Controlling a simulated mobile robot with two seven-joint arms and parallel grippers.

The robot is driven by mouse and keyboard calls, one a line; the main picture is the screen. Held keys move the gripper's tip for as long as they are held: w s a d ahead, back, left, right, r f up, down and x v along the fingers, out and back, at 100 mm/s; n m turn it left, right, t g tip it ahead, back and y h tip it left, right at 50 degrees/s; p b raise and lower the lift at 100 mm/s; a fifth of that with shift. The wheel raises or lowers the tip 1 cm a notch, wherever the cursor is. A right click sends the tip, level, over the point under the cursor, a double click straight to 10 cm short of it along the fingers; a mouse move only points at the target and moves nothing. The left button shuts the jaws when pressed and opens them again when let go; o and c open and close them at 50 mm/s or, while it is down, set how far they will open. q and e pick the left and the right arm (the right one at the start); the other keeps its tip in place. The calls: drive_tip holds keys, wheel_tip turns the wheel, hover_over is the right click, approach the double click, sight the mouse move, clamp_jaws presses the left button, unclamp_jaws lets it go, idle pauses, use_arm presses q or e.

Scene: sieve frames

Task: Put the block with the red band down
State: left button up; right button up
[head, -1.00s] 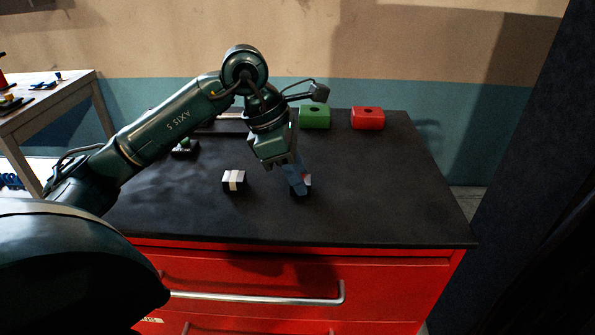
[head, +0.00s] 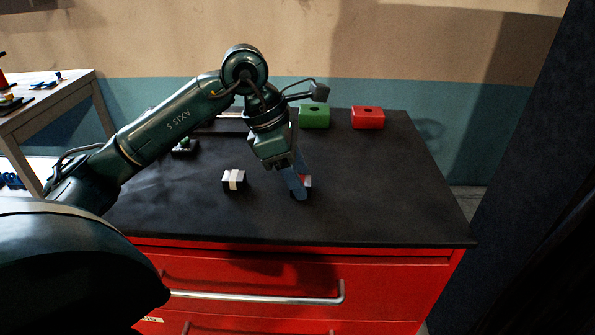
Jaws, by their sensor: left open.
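The block with the red band (head: 307,181) is on the black top of the red cabinet, right of the table's middle. It is partly hidden behind the fingers of my left gripper (head: 299,190). The left gripper points down at the block and is open, with its fingers around or beside it; the view does not show which. My right gripper is not in view.
A second block with a pale band (head: 233,180) stands to the left of the gripper. A green box (head: 314,118) and a red box (head: 367,118), each with a hole on top, stand at the back. The black top (head: 400,200) is clear on the right.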

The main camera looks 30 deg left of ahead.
use_arm(q)
drive_tip(key=v, duration=1.2)
drive_tip(key=shift+s+f, duration=0.1)
drive_tip(key=shift+s, duration=0.05)
